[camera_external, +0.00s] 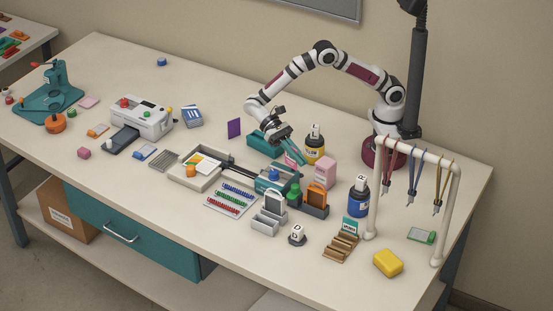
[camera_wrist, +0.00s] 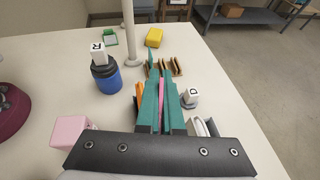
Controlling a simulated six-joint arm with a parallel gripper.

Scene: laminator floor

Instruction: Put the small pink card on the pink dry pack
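My gripper (camera_external: 301,161) is above the table on the near side of the yellow bottle, with its teal fingers angled down. In the wrist view the fingers (camera_wrist: 162,90) are close together with a thin pink strip, the small pink card (camera_wrist: 162,92), seen edge-on between them. The pink dry pack (camera_external: 323,172) is a pale pink block standing right of the fingers in the external view. In the wrist view the pink dry pack (camera_wrist: 70,132) is at the lower left, apart from the fingers and partly hidden by the dark gripper body.
A yellow bottle (camera_external: 315,152) stands just behind the pack. An orange piece in a dark holder (camera_external: 316,203), a blue bottle (camera_external: 358,200), a D-marked stamp (camera_external: 297,236) and a wooden rack (camera_external: 341,246) stand nearby. A white hanging rack (camera_external: 452,210) is at right.

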